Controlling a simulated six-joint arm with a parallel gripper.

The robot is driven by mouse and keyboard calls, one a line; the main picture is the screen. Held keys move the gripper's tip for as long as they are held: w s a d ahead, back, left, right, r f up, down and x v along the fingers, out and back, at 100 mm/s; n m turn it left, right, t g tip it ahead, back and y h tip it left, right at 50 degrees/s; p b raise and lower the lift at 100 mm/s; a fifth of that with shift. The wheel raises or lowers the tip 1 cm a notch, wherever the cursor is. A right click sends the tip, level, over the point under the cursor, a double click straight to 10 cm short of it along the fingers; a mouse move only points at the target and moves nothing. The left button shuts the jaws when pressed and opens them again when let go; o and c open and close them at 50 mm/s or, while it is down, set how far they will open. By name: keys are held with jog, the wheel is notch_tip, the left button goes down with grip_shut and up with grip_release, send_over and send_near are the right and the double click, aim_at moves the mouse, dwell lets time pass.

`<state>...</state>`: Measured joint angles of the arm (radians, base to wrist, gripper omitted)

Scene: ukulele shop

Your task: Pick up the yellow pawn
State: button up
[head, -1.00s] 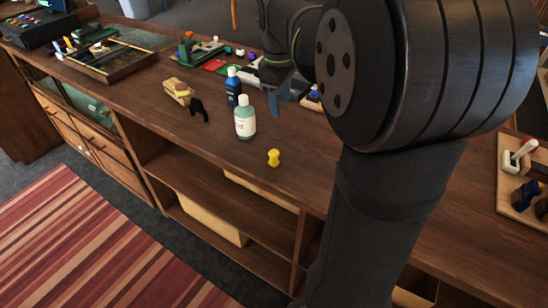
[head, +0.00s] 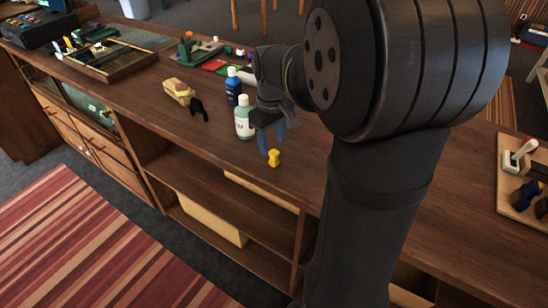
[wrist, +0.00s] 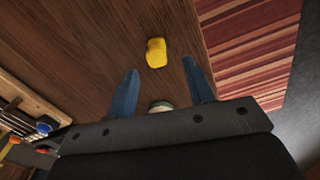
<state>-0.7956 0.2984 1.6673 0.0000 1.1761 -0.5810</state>
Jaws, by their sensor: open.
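The yellow pawn (head: 274,158) stands on the wooden counter near its front edge. In the wrist view the pawn (wrist: 156,52) lies beyond the fingertips, roughly in line with the gap between them. My gripper (head: 271,144) is open and empty, with its blue fingers pointing down, just above the pawn and slightly to its left in the head view. The two blue fingers (wrist: 157,78) stand apart in the wrist view. I cannot tell the exact height of the fingertips over the pawn.
A pale green bottle (head: 243,124) stands close behind and left of my gripper, with a blue bottle (head: 233,91) behind it. A wooden block-like tool (head: 178,91) and a black clamp (head: 199,108) lie further left. The counter front right of the pawn is clear.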

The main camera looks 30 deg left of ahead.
aim_at(274, 152)
jog(key=shift+w+d+f, duration=0.1)
jog(key=shift+f, duration=1.4)
jog(key=shift+w+d+f, duration=0.1)
jog(key=shift+f, duration=1.4)
jog(key=c, duration=1)
